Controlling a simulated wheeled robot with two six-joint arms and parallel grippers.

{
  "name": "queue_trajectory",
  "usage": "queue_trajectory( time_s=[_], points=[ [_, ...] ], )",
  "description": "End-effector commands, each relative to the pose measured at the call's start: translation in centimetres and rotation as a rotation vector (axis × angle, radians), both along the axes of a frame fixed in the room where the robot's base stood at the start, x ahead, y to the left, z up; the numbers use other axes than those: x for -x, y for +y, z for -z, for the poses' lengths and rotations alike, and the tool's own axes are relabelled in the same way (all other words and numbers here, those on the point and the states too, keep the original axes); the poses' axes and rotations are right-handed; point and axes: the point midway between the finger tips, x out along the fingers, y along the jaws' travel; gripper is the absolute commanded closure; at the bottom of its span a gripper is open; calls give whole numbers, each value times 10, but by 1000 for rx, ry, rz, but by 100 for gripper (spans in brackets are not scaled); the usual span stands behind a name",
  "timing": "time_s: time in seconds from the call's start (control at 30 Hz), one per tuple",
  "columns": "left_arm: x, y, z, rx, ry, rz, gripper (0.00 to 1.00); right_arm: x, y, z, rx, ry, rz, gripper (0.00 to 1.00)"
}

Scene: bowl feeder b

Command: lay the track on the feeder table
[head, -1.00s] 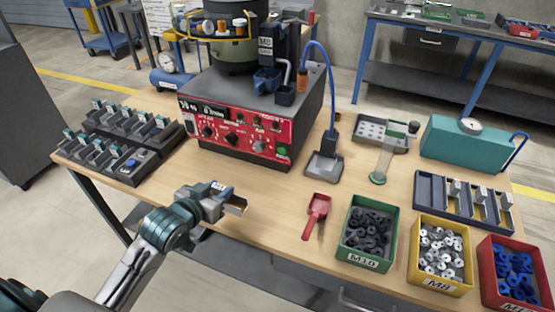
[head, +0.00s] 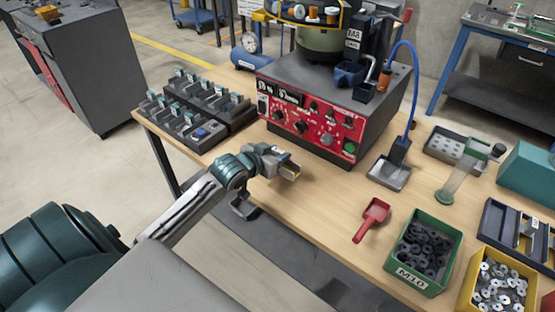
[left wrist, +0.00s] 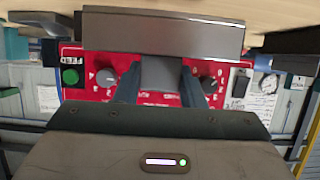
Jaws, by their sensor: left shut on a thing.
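My left gripper (head: 283,166) is shut on the track, a short grey metal piece (head: 291,172) with a tan-looking face in the head view. In the left wrist view the track (left wrist: 165,32) is a wide grey channel held crosswise by a stem between the two dark fingers (left wrist: 160,88). The gripper holds it above the front part of the wooden feeder table (head: 320,205), in front of the red control panel (head: 308,128) of the bowl feeder (head: 318,40). I cannot tell the exact height above the table. My right gripper is not in view.
A red scoop (head: 372,218) lies to the right. A green bin of dark nuts (head: 425,250) and a yellow bin of washers (head: 498,285) stand further right. Bare tabletop lies between panel and scoop.

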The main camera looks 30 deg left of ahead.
Motion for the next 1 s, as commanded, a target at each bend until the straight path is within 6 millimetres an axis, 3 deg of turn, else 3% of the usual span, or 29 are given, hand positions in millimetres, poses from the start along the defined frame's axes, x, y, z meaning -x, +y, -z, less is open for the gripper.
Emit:
queue_trajectory(
  time_s=[0.17, 0.37, 0.73, 0.77, 0.8, 0.87, 1.0],
  points=[
    [-4, 2, 7, 0, 1, 0, 93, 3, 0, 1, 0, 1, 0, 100],
    [-3, 2, 33, 0, 2, -1, 93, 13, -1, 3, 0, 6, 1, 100],
    [-3, 2, 39, -2, -1, 1, 93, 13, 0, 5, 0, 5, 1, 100],
    [-3, 2, 38, -2, 0, 0, 58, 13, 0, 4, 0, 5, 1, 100],
    [-3, 2, 38, -2, 0, 0, 50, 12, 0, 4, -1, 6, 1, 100],
    [-3, 2, 38, -2, 0, 0, 42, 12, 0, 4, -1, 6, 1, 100],
    [-3, 2, 38, -2, 0, 0, 42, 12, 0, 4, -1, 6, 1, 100]
  ],
)
